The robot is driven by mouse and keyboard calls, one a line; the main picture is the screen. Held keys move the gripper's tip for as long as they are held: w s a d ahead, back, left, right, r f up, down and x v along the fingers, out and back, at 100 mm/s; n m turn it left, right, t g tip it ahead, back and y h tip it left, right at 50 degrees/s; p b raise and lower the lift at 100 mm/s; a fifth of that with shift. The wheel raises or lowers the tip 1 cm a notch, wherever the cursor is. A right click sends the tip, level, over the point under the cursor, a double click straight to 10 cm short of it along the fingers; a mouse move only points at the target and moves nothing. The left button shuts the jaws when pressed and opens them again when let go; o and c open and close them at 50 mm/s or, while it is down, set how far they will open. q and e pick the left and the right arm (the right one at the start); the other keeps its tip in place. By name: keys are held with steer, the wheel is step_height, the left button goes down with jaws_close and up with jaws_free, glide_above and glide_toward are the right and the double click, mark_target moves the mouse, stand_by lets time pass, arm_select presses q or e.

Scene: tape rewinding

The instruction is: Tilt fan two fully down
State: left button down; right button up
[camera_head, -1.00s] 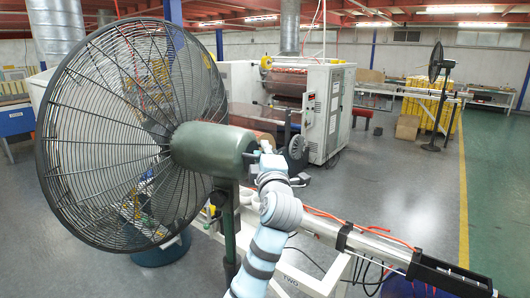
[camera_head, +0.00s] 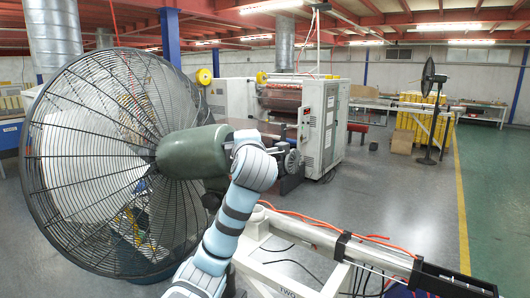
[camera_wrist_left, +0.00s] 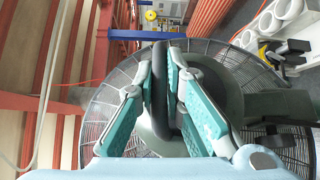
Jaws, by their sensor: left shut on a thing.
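The large pedestal fan (camera_head: 195,152) with a dark green motor housing and a black wire cage (camera_head: 60,165) stands at the left in the head view. Its cage faces left and its housing slopes slightly down toward the cage. My left arm reaches up to the back of the housing; its wrist hides the fingers there. In the left wrist view my left gripper (camera_wrist_left: 158,62) has its teal fingers shut on a dark bar-like handle (camera_wrist_left: 161,95) at the fan's back, with the cage (camera_wrist_left: 105,75) beyond. My right gripper is not in view.
A large grey-white machine (camera_head: 325,125) stands behind. A second fan (camera_head: 430,80) stands far right. The floor (camera_head: 410,205) between is clear.

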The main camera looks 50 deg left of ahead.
arm_select(q)
steer(key=c, duration=1.9)
jaws_free()
steer(key=shift+s+a+r, duration=0.1)
steer(key=shift+a, duration=0.05)
steer(key=shift+c, duration=0.2)
steer(key=v, duration=1.2)
steer(key=shift+a, duration=0.1)
